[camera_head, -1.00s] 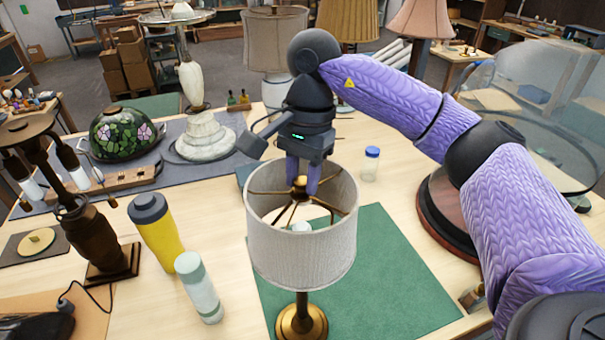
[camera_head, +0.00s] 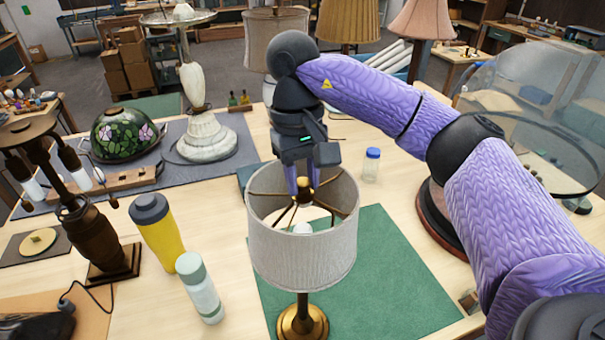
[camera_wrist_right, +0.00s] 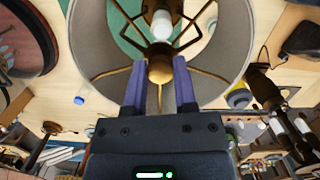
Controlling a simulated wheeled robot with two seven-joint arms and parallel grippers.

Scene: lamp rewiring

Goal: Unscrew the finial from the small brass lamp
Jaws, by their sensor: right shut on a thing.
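The small brass lamp (camera_head: 303,322) stands upright on a green mat, with a pale drum shade (camera_head: 302,245) open at the top. Its spider arms and white bulb (camera_head: 302,228) show inside the shade. My right gripper (camera_head: 302,192) points down from above into the shade's opening. In the right wrist view its two purple fingers (camera_wrist_right: 159,75) are shut on the round brass finial (camera_wrist_right: 160,70) at the centre of the spider. The finial is largely hidden by the fingers in the head view. My left gripper is not in view.
A yellow bottle (camera_head: 159,235) and a pale green-capped bottle (camera_head: 200,290) stand left of the lamp. A small blue-capped jar (camera_head: 371,166) stands behind right. A large glass dome (camera_head: 530,115) is at the right. The green mat (camera_head: 400,280) is clear right of the lamp.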

